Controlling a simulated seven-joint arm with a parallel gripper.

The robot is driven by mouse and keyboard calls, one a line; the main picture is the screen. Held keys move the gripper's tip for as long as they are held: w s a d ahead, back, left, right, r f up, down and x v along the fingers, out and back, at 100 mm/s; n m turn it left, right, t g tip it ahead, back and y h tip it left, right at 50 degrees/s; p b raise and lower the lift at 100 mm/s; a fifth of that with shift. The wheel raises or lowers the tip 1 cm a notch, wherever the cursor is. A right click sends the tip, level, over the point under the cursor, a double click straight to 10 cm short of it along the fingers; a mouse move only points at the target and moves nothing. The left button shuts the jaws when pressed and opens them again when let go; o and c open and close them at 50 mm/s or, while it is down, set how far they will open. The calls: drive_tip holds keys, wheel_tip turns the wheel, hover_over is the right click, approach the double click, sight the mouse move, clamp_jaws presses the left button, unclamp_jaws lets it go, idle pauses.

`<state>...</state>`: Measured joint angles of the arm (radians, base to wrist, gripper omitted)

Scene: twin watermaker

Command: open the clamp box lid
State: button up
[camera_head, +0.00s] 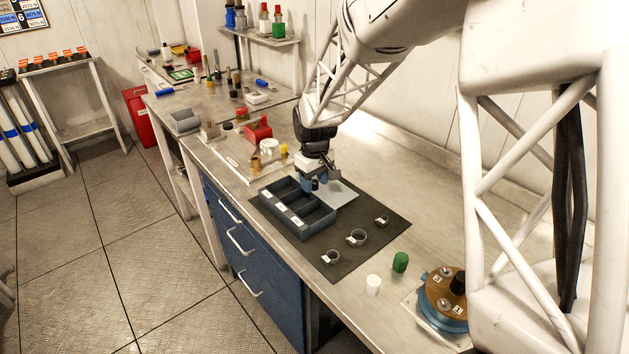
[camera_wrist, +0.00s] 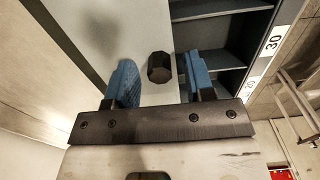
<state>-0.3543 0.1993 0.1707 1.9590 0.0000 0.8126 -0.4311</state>
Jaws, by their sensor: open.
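The clamp box (camera_head: 318,228) is a dark grey tray on the black mat, with open compartments facing up; its labelled edge also shows in the wrist view (camera_wrist: 268,55). The lid (camera_head: 343,194) is a flat light grey panel at the box's far right side, clear of the visible compartments. In the wrist view the lid (camera_wrist: 150,20) carries a dark faceted knob (camera_wrist: 159,67). My gripper (camera_head: 314,186) is over the lid, beside the box. Its blue fingers (camera_wrist: 160,82) are open on either side of the knob, with gaps visible. I cannot tell the lid's exact height.
Several labelled ring clamps, including one (camera_head: 357,237), lie on the mat (camera_head: 395,225). A green cylinder (camera_head: 400,262), a white cylinder (camera_head: 373,285) and a brown-and-blue round device (camera_head: 440,300) stand in front. A red block (camera_head: 258,131) and small parts sit behind the box.

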sight(317, 183)
drive_tip(key=shift+r, duration=3.85)
drive_tip(key=shift+s+d+r, duration=0.3)
drive_tip(key=shift+d, duration=0.1)
drive_tip(key=s+d+r+m+t, duration=0.15)
drive_tip(key=s+d+r, duration=0.25)
drive_tip(key=s+d, duration=0.4)
drive_tip(key=s+d+r+m, duration=0.3)
drive_tip(key=s+d+r, duration=0.2)
drive_tip(key=s+d, duration=0.3)
drive_tip(key=s+d+m, duration=0.2)
drive_tip(key=s+d, duration=0.2)
drive_tip(key=s, duration=0.6)
drive_tip(key=s+d+f+m+t, duration=0.1)
drive_tip(key=s+d, duration=0.3)
drive_tip(key=s, duration=0.7)
drive_tip(key=shift+s+d+f+m, duration=0.3)
drive_tip(key=shift+m, duration=0.55)
